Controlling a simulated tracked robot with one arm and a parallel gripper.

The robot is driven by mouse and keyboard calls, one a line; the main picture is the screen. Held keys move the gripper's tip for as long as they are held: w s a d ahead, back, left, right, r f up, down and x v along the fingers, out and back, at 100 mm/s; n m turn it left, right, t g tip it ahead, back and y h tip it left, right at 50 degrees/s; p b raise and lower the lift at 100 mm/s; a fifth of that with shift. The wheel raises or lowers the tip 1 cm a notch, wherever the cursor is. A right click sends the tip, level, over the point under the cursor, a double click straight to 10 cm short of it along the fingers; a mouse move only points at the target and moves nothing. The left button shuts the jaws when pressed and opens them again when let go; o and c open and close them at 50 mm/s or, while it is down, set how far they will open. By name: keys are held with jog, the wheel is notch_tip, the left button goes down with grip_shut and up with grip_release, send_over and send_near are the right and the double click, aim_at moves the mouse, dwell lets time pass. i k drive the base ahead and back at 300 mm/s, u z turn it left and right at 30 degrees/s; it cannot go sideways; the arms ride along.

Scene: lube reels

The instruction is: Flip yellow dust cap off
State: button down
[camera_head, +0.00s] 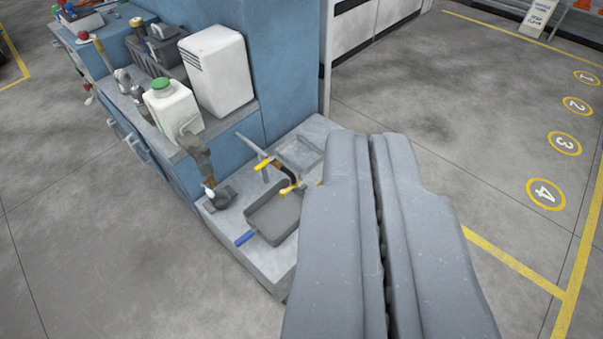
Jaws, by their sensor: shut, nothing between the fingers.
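My gripper (371,142) fills the lower right middle, its two long grey fingers shut together with nothing between them. A small yellow piece (264,164) shows beyond and left of the fingertips, at one end of a dark curved part. A second yellow piece (289,188) is at the other end, close to the left finger. I cannot tell which one is the dust cap.
A blue cabinet (228,36) stands behind, with a white box (216,72) and a green-capped white bottle (175,105) on its shelf. A blue-handled part (245,238) lies beside the tray. Open floor with yellow numbered circles (545,194) is at right.

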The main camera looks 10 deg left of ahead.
aim_at(284, 192)
jog(key=u, duration=0.05)
jog(key=i, duration=1.7)
jog(key=u, duration=0.6)
